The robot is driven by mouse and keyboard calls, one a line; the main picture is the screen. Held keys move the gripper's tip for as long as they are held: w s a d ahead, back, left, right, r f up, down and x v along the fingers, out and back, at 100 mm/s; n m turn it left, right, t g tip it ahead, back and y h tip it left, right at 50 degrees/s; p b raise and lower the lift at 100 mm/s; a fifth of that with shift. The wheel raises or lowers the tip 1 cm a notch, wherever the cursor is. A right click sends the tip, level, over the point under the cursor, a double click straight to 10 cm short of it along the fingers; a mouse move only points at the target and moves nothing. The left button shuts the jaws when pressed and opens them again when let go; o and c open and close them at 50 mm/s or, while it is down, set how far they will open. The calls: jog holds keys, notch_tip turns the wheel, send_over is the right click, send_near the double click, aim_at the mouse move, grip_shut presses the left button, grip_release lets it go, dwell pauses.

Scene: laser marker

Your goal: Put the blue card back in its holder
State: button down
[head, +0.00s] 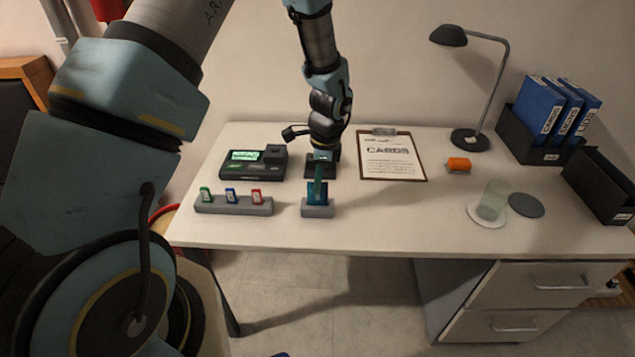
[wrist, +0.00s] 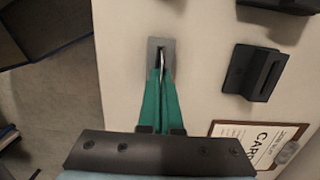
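The blue card (head: 311,194) stands upright at the small grey holder (head: 318,211), its lower edge at the slot. In the wrist view the same grey holder (wrist: 153,42) shows from above, with the card's thin edge (wrist: 162,56) in line with its dark slot. My gripper (head: 318,193) points down over the holder. Its green fingers (wrist: 161,72) come together on the card's upper part and hide some of it. How deep the card sits in the slot cannot be told.
A long grey rack (head: 233,208) with green, blue and red tags stands left. Behind are a black device (head: 235,171) with a green screen and a black slotted stand (wrist: 255,73). A clipboard (head: 391,160), orange block (head: 459,164) and glass (head: 493,199) are right. The front table strip is clear.

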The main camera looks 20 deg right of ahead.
jog(key=shift+f+b, duration=0.55)
jog(key=shift+f, duration=0.35)
jog(key=shift+r, duration=0.2)
dwell(0.4)
jog(key=shift+f, duration=0.15)
dwell(0.4)
jog(key=c, duration=1)
grip_release()
jog(key=r, duration=0.3)
jog(key=r+b, duration=0.1)
jog(key=r, duration=0.3)
jog(key=d+r+b, duration=0.1)
jog(key=r, duration=0.2)
jog(key=shift+s+r, duration=0.15)
jog(key=shift+s, duration=0.05)
notch_tip(320, 180, up, 6)
jog(key=p, duration=0.5)
jog(key=shift+d+r, duration=0.1)
jog(key=shift+r, duration=0.1)
